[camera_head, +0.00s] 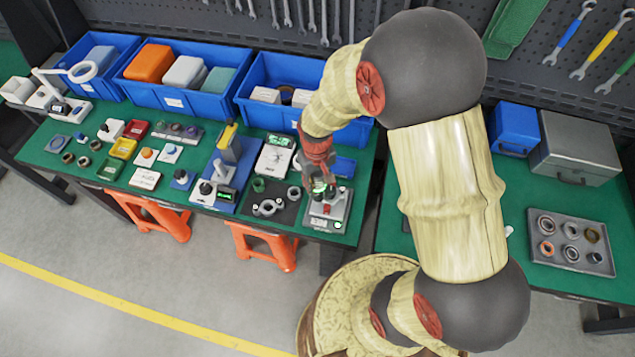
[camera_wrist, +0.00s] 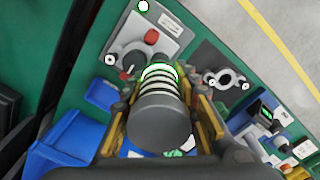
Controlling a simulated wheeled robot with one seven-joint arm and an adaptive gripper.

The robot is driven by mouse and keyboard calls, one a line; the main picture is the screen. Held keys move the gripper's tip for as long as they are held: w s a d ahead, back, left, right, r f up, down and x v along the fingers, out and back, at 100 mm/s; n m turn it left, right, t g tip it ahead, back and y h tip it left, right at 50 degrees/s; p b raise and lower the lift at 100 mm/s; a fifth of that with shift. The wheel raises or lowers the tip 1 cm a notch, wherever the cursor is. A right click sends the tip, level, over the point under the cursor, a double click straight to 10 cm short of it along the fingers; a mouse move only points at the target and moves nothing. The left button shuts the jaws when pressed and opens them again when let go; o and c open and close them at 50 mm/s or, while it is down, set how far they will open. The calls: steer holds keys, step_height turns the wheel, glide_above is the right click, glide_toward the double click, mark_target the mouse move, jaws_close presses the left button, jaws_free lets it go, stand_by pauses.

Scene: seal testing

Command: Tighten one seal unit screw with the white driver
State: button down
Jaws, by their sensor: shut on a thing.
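My gripper (camera_head: 320,176) is over the right end of the left green bench. In the wrist view my gripper (camera_wrist: 160,105) is shut on the driver (camera_wrist: 160,118), a thick cylinder with a dark grey end and white bands lit green. The driver's far end points towards a pale grey unit (camera_wrist: 165,32), which appears to be the seal unit. This unit (camera_head: 340,206) has a red knob and a dark round knob. The driver hides part of the unit, so I cannot tell whether its tip touches a screw.
A dark mat with grey ring parts (camera_head: 268,207) lies left of the unit. A white scale (camera_head: 275,155) stands behind it. Blue bins (camera_head: 170,98) line the back. A tray of rings (camera_head: 572,262) is on the right bench. Orange stools (camera_head: 265,247) stand below.

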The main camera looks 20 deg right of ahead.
mark_target(317, 175)
steer(key=shift+r, duration=0.1)
stand_by(0.4)
steer(key=shift+r+p, duration=1.8)
steer(key=shift+r, duration=0.6)
